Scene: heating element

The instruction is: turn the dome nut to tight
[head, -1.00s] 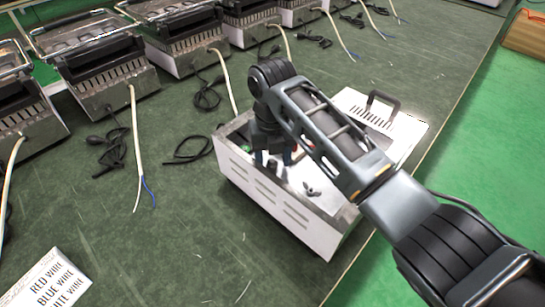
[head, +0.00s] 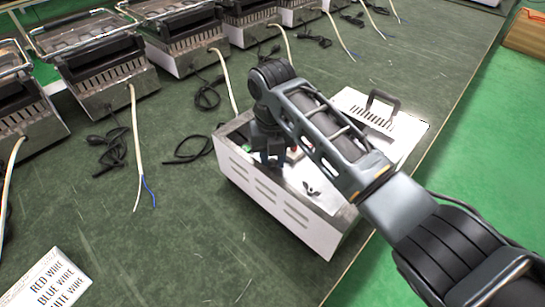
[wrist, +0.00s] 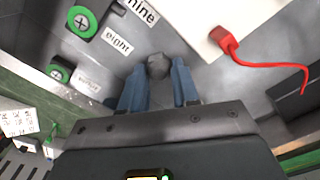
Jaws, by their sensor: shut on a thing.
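The dome nut (wrist: 157,66) is a small grey knob in the wrist view, on the metal floor of the open white box (head: 285,207). My gripper (wrist: 160,74) has its two blue fingers on either side of the nut, shut on it at the tips. In the head view my gripper (head: 270,158) reaches down into the left end of the box, and the nut is hidden there behind the gripper.
Green round terminals (wrist: 82,22) with labels such as "nine" and "eight" lie left of the nut. A red wire (wrist: 265,64) runs from a white block (wrist: 240,14) on the right. A dark winged part (head: 311,189) lies in the box. Grills (head: 100,65) stand behind.

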